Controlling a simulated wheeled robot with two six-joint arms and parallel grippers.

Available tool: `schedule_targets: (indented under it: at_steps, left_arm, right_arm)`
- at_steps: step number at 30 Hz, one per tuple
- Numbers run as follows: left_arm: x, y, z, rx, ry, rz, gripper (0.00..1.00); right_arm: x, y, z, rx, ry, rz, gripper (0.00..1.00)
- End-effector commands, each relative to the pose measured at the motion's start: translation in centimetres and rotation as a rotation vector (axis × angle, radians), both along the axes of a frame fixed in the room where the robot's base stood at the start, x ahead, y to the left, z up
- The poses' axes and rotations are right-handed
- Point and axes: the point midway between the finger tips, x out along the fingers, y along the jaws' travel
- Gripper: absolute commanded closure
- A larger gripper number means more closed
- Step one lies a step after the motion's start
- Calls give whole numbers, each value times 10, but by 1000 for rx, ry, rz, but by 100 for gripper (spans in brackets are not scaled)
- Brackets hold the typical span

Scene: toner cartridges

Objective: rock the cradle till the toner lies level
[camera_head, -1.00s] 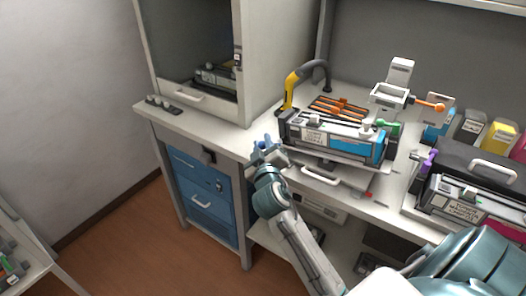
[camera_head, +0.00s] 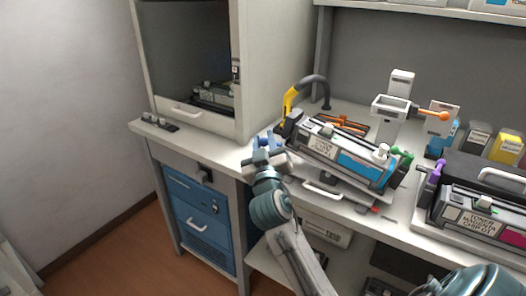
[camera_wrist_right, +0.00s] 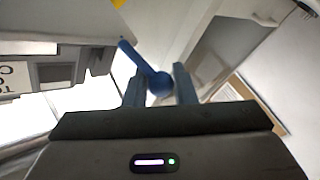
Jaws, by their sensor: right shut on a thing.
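A grey cartridge (camera_head: 322,149) with a white label and a blue panel (camera_head: 358,171) lies in the cradle on the bench. The cradle and cartridge are tilted, left end high and right end low. A blue ball-ended lever (camera_wrist_right: 143,62) sticks out at the cradle's left end. My right gripper (camera_head: 266,146) is at that end, shut on the lever; the ball (camera_wrist_right: 160,84) sits between its fingers in the wrist view. The toner inside the cartridge is hidden. My left gripper is not in view.
A white stand with an orange-tipped lever (camera_head: 443,116) is behind the cradle. A second cartridge (camera_head: 482,218) with a magenta panel lies at the right. An open cabinet (camera_head: 187,112) stands at the left.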

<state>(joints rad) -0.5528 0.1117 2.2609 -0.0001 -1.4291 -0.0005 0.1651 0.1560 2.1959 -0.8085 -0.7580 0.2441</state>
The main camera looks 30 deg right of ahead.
Motion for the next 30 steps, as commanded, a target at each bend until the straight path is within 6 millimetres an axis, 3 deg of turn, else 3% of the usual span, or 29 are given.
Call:
schedule_targets:
  at_steps: [12,13,15,25,30]
  left_arm:
    - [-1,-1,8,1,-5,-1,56]
    - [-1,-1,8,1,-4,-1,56]
    - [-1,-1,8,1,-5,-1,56]
    - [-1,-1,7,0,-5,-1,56]
    - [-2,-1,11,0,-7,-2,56]
  right_arm:
    - [-1,0,2,7,-11,2,100]
    - [-1,0,2,7,-11,2,70]
    - [-1,0,2,6,-11,1,57]
    - [-3,1,0,6,-10,1,57]
    - [-21,12,-7,10,-10,2,57]
